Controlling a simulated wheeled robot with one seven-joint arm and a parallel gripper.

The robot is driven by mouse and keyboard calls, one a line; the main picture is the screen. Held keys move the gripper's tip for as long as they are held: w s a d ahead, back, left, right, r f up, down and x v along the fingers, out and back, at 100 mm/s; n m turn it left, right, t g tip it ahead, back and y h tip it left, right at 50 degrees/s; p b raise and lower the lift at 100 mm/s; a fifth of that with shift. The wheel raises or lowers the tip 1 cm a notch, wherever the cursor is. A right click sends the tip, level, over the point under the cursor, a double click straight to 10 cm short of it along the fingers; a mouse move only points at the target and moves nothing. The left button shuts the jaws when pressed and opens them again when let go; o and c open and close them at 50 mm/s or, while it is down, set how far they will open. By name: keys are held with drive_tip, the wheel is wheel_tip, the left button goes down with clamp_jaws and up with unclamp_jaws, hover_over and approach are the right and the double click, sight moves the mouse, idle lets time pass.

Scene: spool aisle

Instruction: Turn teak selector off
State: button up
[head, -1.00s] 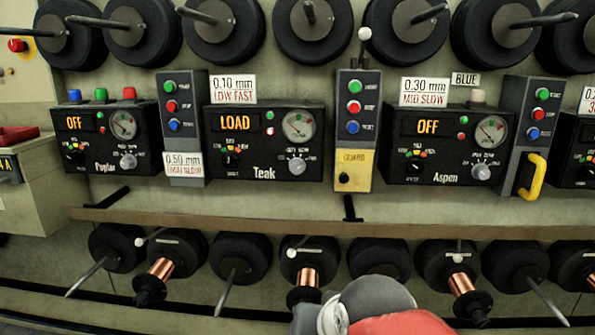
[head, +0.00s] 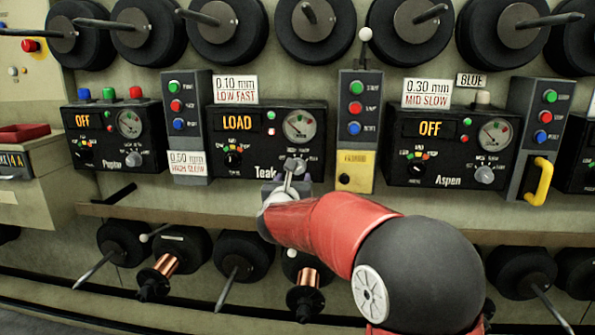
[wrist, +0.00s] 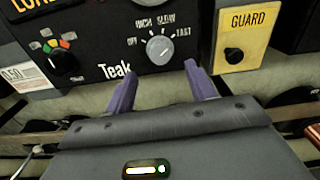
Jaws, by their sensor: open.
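The Teak panel (head: 267,128) is a black box in the middle of the head view, its display reading LOAD. In the wrist view it has a black knob (wrist: 65,64) with a coloured arc at left and a grey knob (wrist: 159,49) at right, with OFF at that knob's left and FAST at its right. Which of these is the selector is not marked. My gripper (wrist: 160,86) is open and empty, its two purple fingers below and either side of the grey knob, apart from it.
The Poplar panel (head: 115,135) stands left and the Aspen panel (head: 445,148) right, both reading OFF. A yellow GUARD plate (wrist: 246,38) is close right of the grey knob. A ledge (head: 215,212) runs below, with spools under it.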

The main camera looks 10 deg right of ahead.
drive_tip(key=p+x, duration=0.1)
drive_tip(key=x, duration=0.5)
drive_tip(key=shift+w+p, duration=0.35)
drive_tip(key=shift+p, duration=0.05)
drive_tip(key=shift+d, duration=0.1)
drive_tip(key=c, duration=1)
